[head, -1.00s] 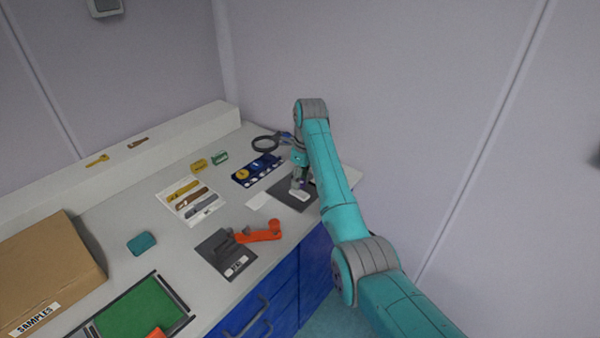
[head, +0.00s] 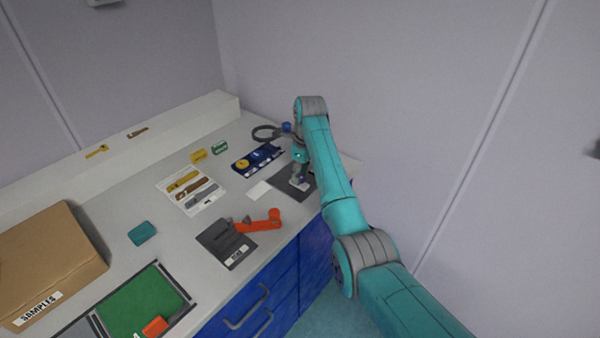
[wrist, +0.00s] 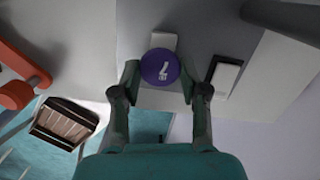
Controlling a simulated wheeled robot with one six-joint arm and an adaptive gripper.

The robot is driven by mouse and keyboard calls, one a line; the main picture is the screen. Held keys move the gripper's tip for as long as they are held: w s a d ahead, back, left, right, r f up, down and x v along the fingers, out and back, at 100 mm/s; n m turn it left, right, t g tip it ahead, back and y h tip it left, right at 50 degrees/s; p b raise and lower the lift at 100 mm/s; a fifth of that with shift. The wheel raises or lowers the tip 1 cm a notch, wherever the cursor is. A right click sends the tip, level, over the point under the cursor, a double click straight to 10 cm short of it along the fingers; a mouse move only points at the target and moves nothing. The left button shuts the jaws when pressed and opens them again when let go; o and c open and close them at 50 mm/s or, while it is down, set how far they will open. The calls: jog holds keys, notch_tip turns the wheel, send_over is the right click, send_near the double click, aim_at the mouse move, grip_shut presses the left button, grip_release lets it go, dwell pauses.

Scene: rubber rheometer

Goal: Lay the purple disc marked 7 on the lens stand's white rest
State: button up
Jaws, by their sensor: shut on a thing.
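The purple disc marked 7 (wrist: 161,67) is between my fingertips in the wrist view, its numbered face toward the camera. My gripper (wrist: 160,82) is shut on it. A small white block (wrist: 163,41) shows just past the disc and is partly covered by it; I cannot tell whether they touch. In the head view my gripper (head: 300,180) is low over a dark grey plate (head: 282,184) at the right end of the bench. The lens stand's black ring (head: 265,133) and blue joint are behind it. The disc is barely visible there.
A black-framed white piece (wrist: 225,78) lies right of the disc in the wrist view. A blue tray (head: 257,160) and white card (head: 258,190) lie left of my gripper. An orange handle (head: 262,222) lies nearer the front. The bench's front edge is close.

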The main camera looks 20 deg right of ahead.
jog(key=shift+f, duration=0.6)
jog(key=o, duration=0.9)
jog(key=shift+s+d+r, duration=0.1)
jog(key=shift+r, duration=1.15)
jog(key=shift+s+d+r, duration=0.1)
jog(key=shift+d+r, duration=0.05)
jog(key=shift+r, duration=1.1)
jog(key=shift+s+d+r, duration=0.1)
jog(key=shift+r, duration=1.15)
